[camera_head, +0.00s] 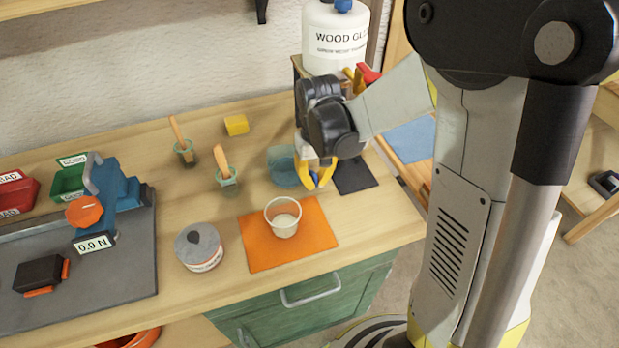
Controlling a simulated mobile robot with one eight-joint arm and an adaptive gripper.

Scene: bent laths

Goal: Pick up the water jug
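A bluish see-through vessel, which looks like the water jug (281,172), stands on the wooden bench behind the orange mat. My gripper (319,181) is low over the bench at the jug's right side, its yellow fingers pointing down. The fingers overlap the jug's right edge in this view, so I cannot tell whether they touch it or whether its handle is between them. The gap between the fingertips is too small to judge. A clear cup (284,221) with pale contents stands on the orange mat (260,252).
A dark square pad (356,176) lies right of my gripper. A lidded tin (199,248), two small green pots with wooden-handled tools (228,182) (185,150) and a yellow block (236,125) stand left. A wood glue bottle (334,45) stands behind. A blue device (118,187) sits far left.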

